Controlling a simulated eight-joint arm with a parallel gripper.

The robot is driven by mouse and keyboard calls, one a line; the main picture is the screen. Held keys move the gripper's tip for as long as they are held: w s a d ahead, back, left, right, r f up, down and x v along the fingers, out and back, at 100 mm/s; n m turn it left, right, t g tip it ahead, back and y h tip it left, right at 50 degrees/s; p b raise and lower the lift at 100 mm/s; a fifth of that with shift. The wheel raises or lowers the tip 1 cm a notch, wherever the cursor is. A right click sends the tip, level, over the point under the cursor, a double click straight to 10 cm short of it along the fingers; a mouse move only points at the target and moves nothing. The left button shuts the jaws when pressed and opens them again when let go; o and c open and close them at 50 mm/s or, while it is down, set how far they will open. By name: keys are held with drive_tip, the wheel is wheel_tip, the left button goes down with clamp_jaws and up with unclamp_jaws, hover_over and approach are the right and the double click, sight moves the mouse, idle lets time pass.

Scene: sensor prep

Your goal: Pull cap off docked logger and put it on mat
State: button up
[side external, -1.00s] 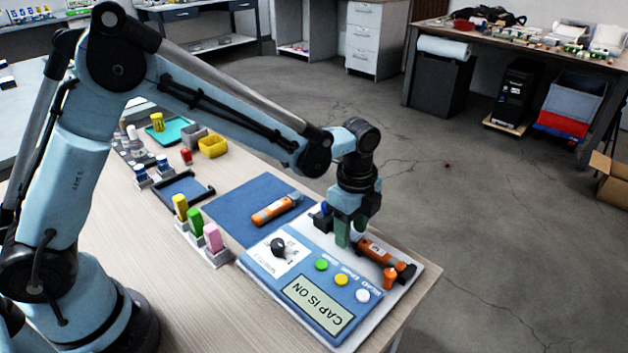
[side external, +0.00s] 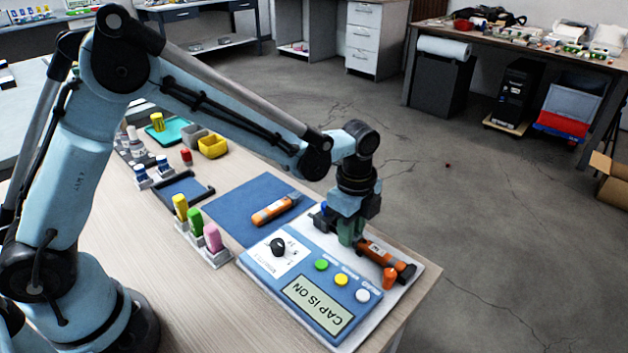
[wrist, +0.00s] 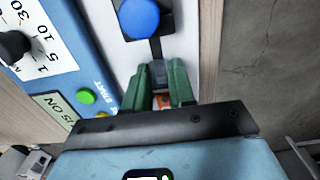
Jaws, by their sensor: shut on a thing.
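The docked logger (side external: 377,251) is an orange cylinder lying in a dark dock on the white-edged station plate. Its orange body also shows between my fingers in the wrist view (wrist: 162,101). My gripper (side external: 350,234) has green fingers, shut around the logger's end nearest the blue knob. The cap is mostly hidden between the fingers (wrist: 160,74), so its outline is unclear.
A blue round knob (wrist: 139,18) stands close beside my fingers. Green, yellow and white buttons and a black dial (side external: 278,245) are on the panel. An upright orange piece (side external: 389,278) stands near the dock's far end. Yellow, green and pink items stand in holders left of the mat.

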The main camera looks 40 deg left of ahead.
drive_tip(key=shift+a, duration=1.2)
idle(0.8)
drive_tip(key=shift+r, duration=0.1)
drive_tip(key=shift+r, duration=2.7)
